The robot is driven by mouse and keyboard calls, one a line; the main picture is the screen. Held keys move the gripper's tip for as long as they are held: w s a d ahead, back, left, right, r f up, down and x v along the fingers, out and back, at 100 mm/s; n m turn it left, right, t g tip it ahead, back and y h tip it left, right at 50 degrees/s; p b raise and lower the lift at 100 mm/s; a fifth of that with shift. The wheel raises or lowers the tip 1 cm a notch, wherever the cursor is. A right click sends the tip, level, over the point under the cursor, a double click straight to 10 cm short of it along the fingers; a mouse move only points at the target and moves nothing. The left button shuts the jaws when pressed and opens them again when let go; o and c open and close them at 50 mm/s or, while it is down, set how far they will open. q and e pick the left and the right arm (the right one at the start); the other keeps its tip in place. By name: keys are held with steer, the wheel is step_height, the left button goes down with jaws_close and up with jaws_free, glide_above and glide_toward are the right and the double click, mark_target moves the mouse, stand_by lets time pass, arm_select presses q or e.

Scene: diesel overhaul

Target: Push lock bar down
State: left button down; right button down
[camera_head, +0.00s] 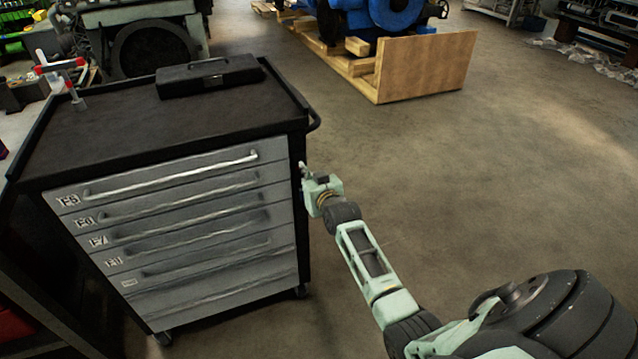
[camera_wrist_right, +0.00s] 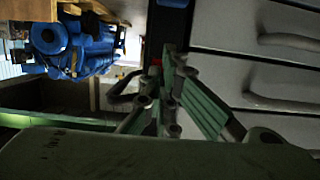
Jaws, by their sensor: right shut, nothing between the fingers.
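The grey tool cabinet (camera_head: 185,225) has a black top and labelled drawers with long handles. A dark vertical strip (camera_head: 297,150) runs down the right edge of its drawer front; I cannot tell whether this is the lock bar. My right gripper (camera_head: 304,170) is at this strip, near the level of the upper drawers. In the right wrist view, its fingers (camera_wrist_right: 170,100) are together with nothing seen between them, and drawer handles (camera_wrist_right: 285,95) lie to the right. A small red spot shows beside the fingertips, partly hidden. Whether the fingers touch the strip is unclear. My left gripper is out of view.
A black case (camera_head: 210,75) and a red-and-silver tool (camera_head: 65,75) are on the cabinet top. A black side handle (camera_head: 314,118) sticks out at the cabinet's right. A blue engine on a wooden pallet (camera_head: 425,68) stands behind. The floor to the right is clear.

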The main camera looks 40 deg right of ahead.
steer(key=v, duration=1)
steer(key=shift+a, duration=0.1)
steer(key=s+a+f+n+g+y, duration=0.15)
steer(key=s+a+f, duration=0.35)
steer(key=f, duration=0.7)
steer(key=s+a+f+g, duration=0.25)
steer(key=s+f, duration=0.45)
steer(key=f, duration=0.5)
steer(key=s+a+f+n+g+y, duration=0.1)
steer(key=s+a+f+g, duration=0.2)
steer(key=s+f, duration=0.55)
steer(key=s+a+f+g, duration=0.2)
steer(key=s+f, duration=0.4)
steer(key=s, duration=0.4)
steer(key=s+a+f+n+g, duration=0.1)
steer(key=s+a+f+g, duration=0.1)
steer(key=s+f, duration=0.4)
steer(key=s+a+f+n+g, duration=0.1)
steer(key=s+f, duration=0.5)
steer(key=s, duration=0.9)
steer(key=shift+s+a+f+g+y, duration=0.2)
steer(key=shift+a+g+y, duration=0.35)
steer(key=shift+g, duration=0.35)
steer(key=shift+n, duration=0.25)
